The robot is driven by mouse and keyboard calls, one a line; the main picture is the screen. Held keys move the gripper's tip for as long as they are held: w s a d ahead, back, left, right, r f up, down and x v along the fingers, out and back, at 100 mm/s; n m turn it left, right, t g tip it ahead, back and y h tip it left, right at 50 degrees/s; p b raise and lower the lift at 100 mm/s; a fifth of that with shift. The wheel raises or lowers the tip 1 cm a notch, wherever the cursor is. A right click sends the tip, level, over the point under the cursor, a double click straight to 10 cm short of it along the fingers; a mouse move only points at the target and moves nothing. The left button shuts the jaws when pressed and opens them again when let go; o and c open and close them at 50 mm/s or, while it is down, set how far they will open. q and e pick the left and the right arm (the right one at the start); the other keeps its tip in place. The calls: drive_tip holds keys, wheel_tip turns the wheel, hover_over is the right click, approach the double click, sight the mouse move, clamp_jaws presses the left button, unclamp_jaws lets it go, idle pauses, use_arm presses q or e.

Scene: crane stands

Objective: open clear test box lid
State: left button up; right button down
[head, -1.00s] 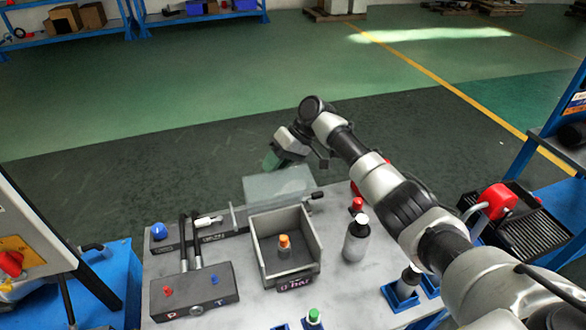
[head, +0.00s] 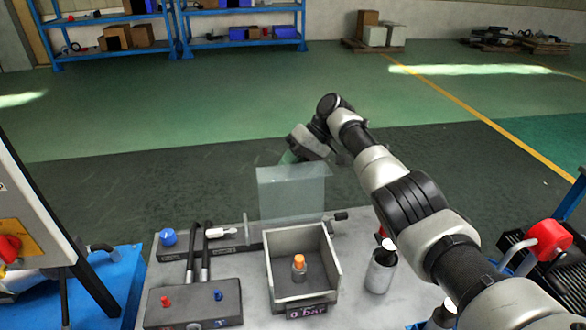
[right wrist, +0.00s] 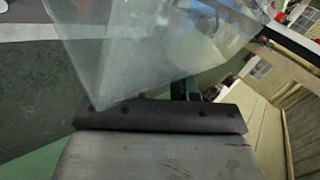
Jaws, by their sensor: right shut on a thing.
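The clear lid (head: 292,195) stands raised, roughly upright, along the back edge of the grey test box (head: 327,258). The box is open at the top, and a small grey bottle with an orange cap (head: 299,267) stands inside it. My right gripper (head: 289,158) is at the lid's top edge, partly hidden behind it, and is shut on the lid. In the right wrist view the clear lid panel (right wrist: 150,50) meets a dark finger pad (right wrist: 165,117). My left gripper is not in the head view.
A "0 bar" display (head: 306,311) sits at the box's front. A grey panel with red and blue knobs (head: 192,303) and two black hoses stand left of the box. A bottle (head: 381,268) stands close to its right. My right arm spans the right side.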

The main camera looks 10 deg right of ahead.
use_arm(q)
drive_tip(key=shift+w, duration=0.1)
use_arm(e)
drive_tip(key=shift+d+f, duration=0.1)
drive_tip(key=shift+f, duration=0.35)
drive_tip(key=c, duration=1.3)
unclamp_jaws()
drive_tip(key=o, duration=0.4)
drive_tip(key=shift+w+f, duration=0.1)
drive_tip(key=shift+w, duration=0.05)
drive_tip(key=shift+c, duration=0.2)
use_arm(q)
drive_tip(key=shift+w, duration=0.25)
use_arm(e)
drive_tip(key=shift+r, duration=0.2)
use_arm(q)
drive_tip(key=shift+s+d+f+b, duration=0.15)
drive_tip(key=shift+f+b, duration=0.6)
use_arm(e)
drive_tip(key=s+d+r, duration=0.8)
drive_tip(key=r, duration=0.2)
drive_tip(key=shift+d+r, duration=0.25)
drive_tip(key=shift+r, duration=0.15)
